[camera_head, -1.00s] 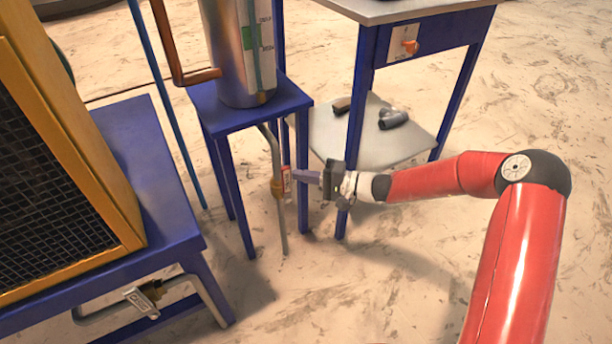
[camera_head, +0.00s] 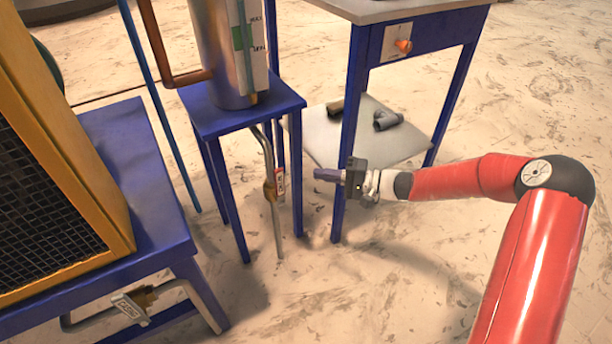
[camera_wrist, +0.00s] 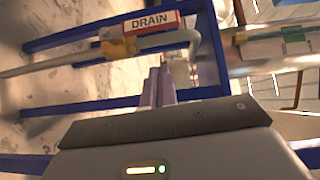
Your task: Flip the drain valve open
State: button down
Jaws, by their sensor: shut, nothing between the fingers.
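The drain valve (camera_head: 269,191) has a brass body on a thin grey pipe below the small blue stand. Its lever carries a red and white tag (camera_head: 281,179) and lies roughly along the pipe. In the wrist view the tag (camera_wrist: 152,22) reads DRAIN, and the brass body (camera_wrist: 117,44) sits just left of it. My gripper (camera_head: 317,174) is shut and empty. It is to the right of the valve, apart from it, at about the tag's height. In the wrist view the fingertips (camera_wrist: 160,74) point toward the pipe, just below the tag.
The blue stand (camera_head: 240,116) holds a metal cylinder (camera_head: 229,50); its legs flank the pipe. A blue table with an orange knob (camera_head: 403,46) stands behind, with dark fittings (camera_head: 387,120) on its lower shelf (camera_head: 325,143). Another tagged valve (camera_head: 145,296) is at lower left.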

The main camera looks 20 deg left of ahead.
jog(key=d, duration=0.6)
jog(key=shift+w+d, duration=0.2)
jog(key=shift+w, duration=0.05)
